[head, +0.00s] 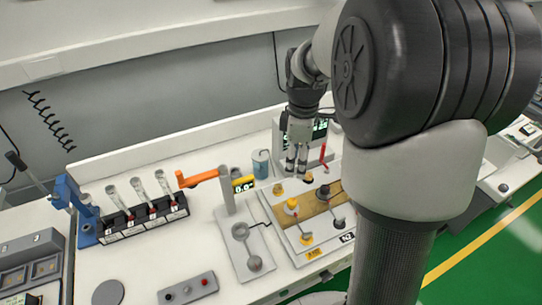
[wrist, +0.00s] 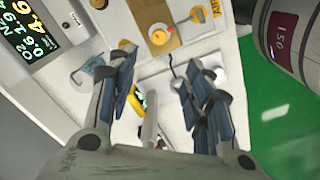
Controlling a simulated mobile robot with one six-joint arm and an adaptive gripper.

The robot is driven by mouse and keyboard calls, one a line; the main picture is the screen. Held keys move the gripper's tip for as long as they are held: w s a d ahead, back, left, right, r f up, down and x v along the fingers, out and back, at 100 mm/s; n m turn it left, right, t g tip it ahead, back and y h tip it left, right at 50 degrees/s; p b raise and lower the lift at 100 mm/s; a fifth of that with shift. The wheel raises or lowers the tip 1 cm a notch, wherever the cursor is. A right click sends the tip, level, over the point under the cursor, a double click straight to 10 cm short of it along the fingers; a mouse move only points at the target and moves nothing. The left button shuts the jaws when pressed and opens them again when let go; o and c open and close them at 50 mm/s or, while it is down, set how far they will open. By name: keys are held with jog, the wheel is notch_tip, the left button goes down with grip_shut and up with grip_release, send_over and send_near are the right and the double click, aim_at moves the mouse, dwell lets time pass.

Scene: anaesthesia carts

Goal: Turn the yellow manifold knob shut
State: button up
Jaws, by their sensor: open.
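The manifold panel (head: 326,244) lies on the cart top, with a wooden strip (head: 321,216) and several knobs, some yellow, some dark. A yellow knob (head: 291,205) sits at the strip's left end; smaller yellow parts lie nearby. In the wrist view a yellow knob (wrist: 157,38) with a red mark shows just beyond the fingertips. I cannot tell for certain which one it matches in the head view. My gripper (head: 297,165) points down above the panel's back edge. In the wrist view my gripper (wrist: 161,62) is open, its fingers apart with nothing held.
A monitor (head: 320,128) stands behind the panel. An orange lever (head: 202,177) on a post and a blue-grey cup (head: 261,163) are to the left. A rack of syringes (head: 145,218) stands farther left. A grey control box (head: 187,289) lies in front. Green floor (head: 470,250) is at right.

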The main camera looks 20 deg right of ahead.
aim_at(293, 201)
notch_tip(293, 201, down, 17)
jog(key=b, duration=0.5)
jog(key=shift+w+a+f, duration=0.1)
jog(key=shift+f, duration=0.1)
jog(key=shift+c, duration=0.6)
jog(key=c, duration=1)
